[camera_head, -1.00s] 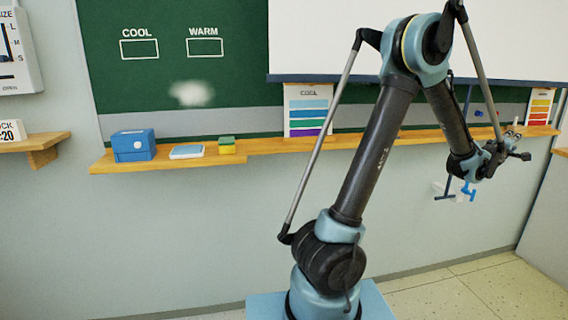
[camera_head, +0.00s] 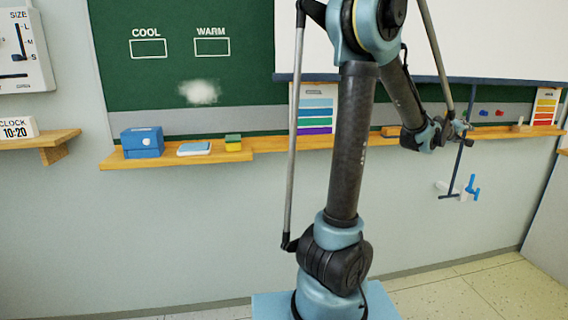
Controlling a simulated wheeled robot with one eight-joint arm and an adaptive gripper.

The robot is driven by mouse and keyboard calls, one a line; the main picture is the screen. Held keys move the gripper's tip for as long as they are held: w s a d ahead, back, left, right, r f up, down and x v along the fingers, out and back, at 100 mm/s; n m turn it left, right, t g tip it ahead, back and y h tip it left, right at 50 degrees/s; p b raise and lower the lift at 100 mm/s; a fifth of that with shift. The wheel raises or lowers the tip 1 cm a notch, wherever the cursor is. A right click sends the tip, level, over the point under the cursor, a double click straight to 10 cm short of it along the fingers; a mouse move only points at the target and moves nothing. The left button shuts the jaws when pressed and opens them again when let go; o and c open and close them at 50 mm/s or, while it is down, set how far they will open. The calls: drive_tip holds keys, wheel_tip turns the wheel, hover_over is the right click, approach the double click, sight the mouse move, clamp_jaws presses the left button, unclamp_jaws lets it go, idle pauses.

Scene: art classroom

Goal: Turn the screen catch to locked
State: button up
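What looks like the screen catch is a blue lever (camera_head: 472,187) on a pale fitting low on the wall, right of centre. The lever appears roughly upright; no lock marking is readable. A thin dark rod with a crossbar (camera_head: 449,196) hangs down from the white screen (camera_head: 430,40) and ends just left of the lever. My gripper (camera_head: 463,128) is above the lever, near the shelf, and appears apart from it. Its fingers are too small and dark to tell whether they are open or shut.
A wooden ledge (camera_head: 280,143) runs along the board, carrying a blue box (camera_head: 142,142), a blue-and-white pad (camera_head: 194,148) and a yellow-green sponge (camera_head: 233,142). Colour charts (camera_head: 316,108) stand along it.

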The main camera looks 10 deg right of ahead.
drive_tip(key=a+f+m+y, duration=0.1)
drive_tip(key=a+f+y, duration=0.15)
drive_tip(key=a, duration=0.95)
drive_tip(key=a+f+y, duration=0.2)
drive_tip(key=a+f, duration=0.2)
drive_tip(key=a, duration=0.7)
drive_tip(key=a+f+m+y, duration=0.1)
drive_tip(key=a+f+y, duration=0.2)
drive_tip(key=a, duration=0.9)
drive_tip(key=s+a+f+n+g+y, duration=0.1)
drive_tip(key=s+a+f, duration=0.3)
drive_tip(key=a, duration=0.5)
drive_tip(key=s+a+f+g+y, duration=0.2)
drive_tip(key=s+a+f, duration=0.3)
drive_tip(key=s+a, duration=0.3)
drive_tip(key=s+a+f+n+g+y, duration=0.1)
drive_tip(key=s+a+f+g+y, duration=0.1)
drive_tip(key=s+a+f+y, duration=0.2)
drive_tip(key=s+a+f, duration=0.1)
drive_tip(key=s+a, duration=0.2)
drive_tip(key=a, duration=0.2)
drive_tip(key=shift+a+n, duration=0.3)
drive_tip(key=shift+a, duration=0.05)
drive_tip(key=shift+s+a+f, duration=0.15)
drive_tip(key=shift+s+a, duration=0.05)
drive_tip(key=shift+s, duration=0.1)
drive_tip(key=c, duration=0.4)
drive_tip(key=shift+s, duration=0.1)
clamp_jaws()
